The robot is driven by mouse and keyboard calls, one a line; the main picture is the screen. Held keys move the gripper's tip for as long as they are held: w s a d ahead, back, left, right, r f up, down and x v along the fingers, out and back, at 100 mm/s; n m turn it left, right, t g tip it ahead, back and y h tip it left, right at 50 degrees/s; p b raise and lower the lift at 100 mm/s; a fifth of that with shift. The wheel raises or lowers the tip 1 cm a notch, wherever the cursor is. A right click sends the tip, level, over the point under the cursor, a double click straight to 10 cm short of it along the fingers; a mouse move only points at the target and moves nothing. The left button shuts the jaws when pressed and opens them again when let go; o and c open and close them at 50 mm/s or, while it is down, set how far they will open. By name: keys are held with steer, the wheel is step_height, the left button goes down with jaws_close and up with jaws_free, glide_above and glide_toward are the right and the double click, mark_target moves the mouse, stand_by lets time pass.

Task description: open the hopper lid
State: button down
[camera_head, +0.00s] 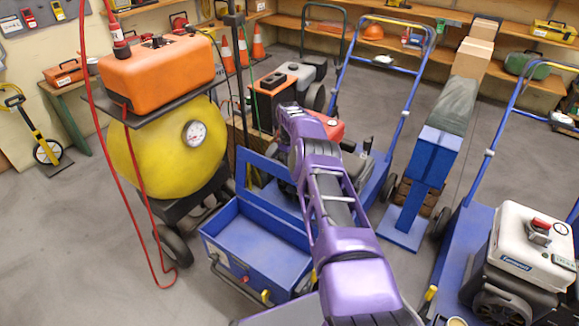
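A blue open-topped box (268,252) stands on the floor left of centre, with its inside floor bare. I take it to be the hopper, but cannot be sure.
A yellow tank (165,158) carrying an orange unit (157,75) stands left, with a red hose hanging to the floor. A blue pedestal (418,170) and a white-topped engine (530,245) stand right. Shelves line the back wall. Floor is clear at bottom left.

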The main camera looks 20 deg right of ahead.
steer(key=shift+w+d+r, duration=0.15)
steer(key=shift+w+d, duration=0.05)
steer(key=shift+d, duration=0.7)
steer(key=c, duration=0.9)
jaws_free()
steer(key=shift+w+d, duration=0.1)
steer(key=shift+d, duration=0.05)
steer(key=r+p, duration=0.1)
steer(key=r, duration=0.4)
steer(key=a+r+p, duration=0.1)
steer(key=r, duration=0.5)
steer(key=a+r+p, duration=0.1)
steer(key=r, duration=0.5)
steer(key=shift+s, duration=0.35)
